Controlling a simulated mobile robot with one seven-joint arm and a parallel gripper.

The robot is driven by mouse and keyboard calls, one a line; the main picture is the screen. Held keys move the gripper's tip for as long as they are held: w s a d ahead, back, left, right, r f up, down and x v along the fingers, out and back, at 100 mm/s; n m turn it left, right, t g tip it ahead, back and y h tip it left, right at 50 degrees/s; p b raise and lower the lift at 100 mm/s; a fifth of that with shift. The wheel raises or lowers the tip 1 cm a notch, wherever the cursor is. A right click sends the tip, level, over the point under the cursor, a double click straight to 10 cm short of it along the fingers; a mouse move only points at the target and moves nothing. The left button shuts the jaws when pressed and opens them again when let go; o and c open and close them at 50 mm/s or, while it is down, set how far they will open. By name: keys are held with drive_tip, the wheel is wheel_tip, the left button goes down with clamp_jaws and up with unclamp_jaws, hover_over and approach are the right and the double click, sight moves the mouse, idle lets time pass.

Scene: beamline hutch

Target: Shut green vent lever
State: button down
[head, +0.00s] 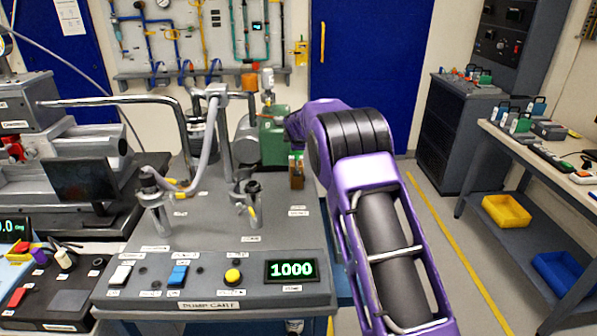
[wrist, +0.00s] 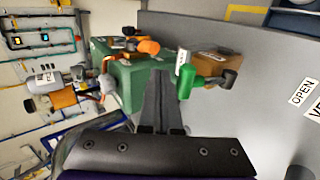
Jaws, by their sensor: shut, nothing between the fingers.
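The green vent lever (wrist: 186,83) shows in the wrist view as a short green grip with a white tag. It sits beside a brown valve block (wrist: 216,66) with a dark elbow. In the head view the brown block (head: 297,178) stands on the pump cart (head: 215,262), just left of my arm. My gripper (wrist: 161,76) is shut and empty. Its fingertips appear just left of the green grip in the wrist view; I cannot tell if they touch it. In the head view my gripper is hidden behind my purple wrist.
A green pump body (wrist: 130,80) with an orange knob (wrist: 148,47) lies behind my fingers. An "OPEN" label (wrist: 301,91) is on the grey cart top. A workbench (head: 520,150) stands at the right, with floor between.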

idle(0.7)
drive_tip(key=shift+r+p, duration=0.6)
drive_tip(key=shift+r, duration=0.25)
drive_tip(key=shift+s+a+r, duration=0.1)
drive_tip(key=shift+s+r, duration=0.05)
drive_tip(key=shift+r, duration=0.25)
drive_tip(key=s+r, duration=0.5)
drive_tip(key=r, duration=0.6)
drive_tip(key=shift+s+r, duration=0.4)
